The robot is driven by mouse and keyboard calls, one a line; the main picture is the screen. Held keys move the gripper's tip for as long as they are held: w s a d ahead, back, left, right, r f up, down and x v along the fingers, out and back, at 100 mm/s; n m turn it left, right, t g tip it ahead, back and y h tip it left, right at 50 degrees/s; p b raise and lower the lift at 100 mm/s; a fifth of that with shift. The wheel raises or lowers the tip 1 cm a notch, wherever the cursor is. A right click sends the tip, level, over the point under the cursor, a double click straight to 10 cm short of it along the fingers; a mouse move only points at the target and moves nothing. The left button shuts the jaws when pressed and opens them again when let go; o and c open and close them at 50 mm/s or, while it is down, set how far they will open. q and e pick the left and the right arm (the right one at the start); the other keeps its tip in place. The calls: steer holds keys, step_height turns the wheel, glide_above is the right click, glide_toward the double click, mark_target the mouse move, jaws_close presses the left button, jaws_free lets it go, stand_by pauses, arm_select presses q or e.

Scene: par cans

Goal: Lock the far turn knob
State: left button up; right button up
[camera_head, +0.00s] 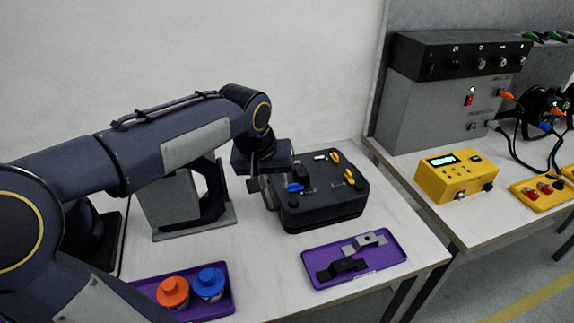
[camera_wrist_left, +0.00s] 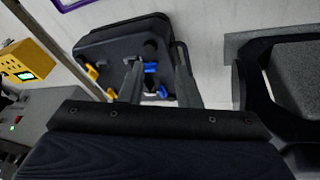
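A black case (camera_head: 322,212) stands on the white table, with small blue and yellow turn handles on its top. A blue handle (camera_head: 295,187) is on its left side; yellow handles (camera_head: 335,157) are on its right side. The wrist view shows the case (camera_wrist_left: 105,45) too, with blue handles (camera_wrist_left: 151,67) on the side by my gripper. My left gripper (camera_head: 264,184) is low at the case's left edge. In the wrist view its fingers (camera_wrist_left: 158,62) are apart, with blue parts visible between them. Contact is unclear. The farther left corner is partly hidden by my gripper. My right gripper is not in view.
A purple tray (camera_head: 310,267) with dark and grey parts lies in front of the case. Another purple tray (camera_head: 228,297) holds orange (camera_head: 172,292) and blue (camera_head: 209,284) capped containers. A grey block on a stand (camera_head: 168,203) is left, under my arm. A yellow meter (camera_head: 455,177) is right.

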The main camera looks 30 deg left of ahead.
arm_select(q)
steer(key=w+a+f+n+g+y+b, duration=0.1)
steer(key=w+a+f+n+y, duration=0.15)
steer(key=w, duration=0.55)
steer(key=w+a+f+n+y+b, duration=0.1)
steer(key=w+a+n, duration=0.15)
steer(key=w, duration=0.45)
steer(key=shift+m, duration=0.4)
steer(key=x, duration=0.8)
steer(key=shift+w+a+r, duration=0.15)
steer(key=shift+w+a, duration=0.2)
steer(key=shift+a, duration=0.05)
jaws_close()
